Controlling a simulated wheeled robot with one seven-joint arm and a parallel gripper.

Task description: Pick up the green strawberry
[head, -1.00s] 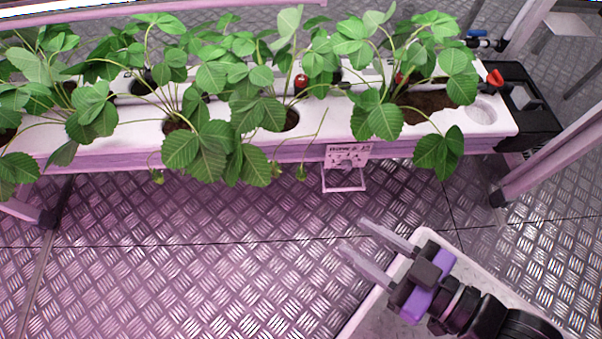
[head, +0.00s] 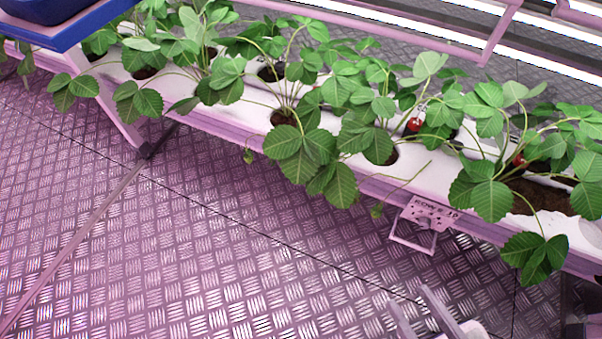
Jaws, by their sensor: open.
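Small green strawberries hang below the front edge of the white growing trough (head: 425,180). One green strawberry (head: 249,156) hangs at the middle left, clear of leaves. Another green strawberry (head: 377,210) hangs farther right, beside the large leaves and left of a small label plate. My gripper (head: 408,296) shows only its pale fingertips at the bottom edge, right of centre. It is open and empty, apart from the plants, below and to the right of both green berries. The rest of my gripper is out of frame.
Two red strawberries (head: 414,124) (head: 518,159) sit among leaves on the trough. A label plate (head: 428,213) with a wire frame juts from the trough's front. A blue tray (head: 60,30) is at the top left. The metal floor before the trough is clear.

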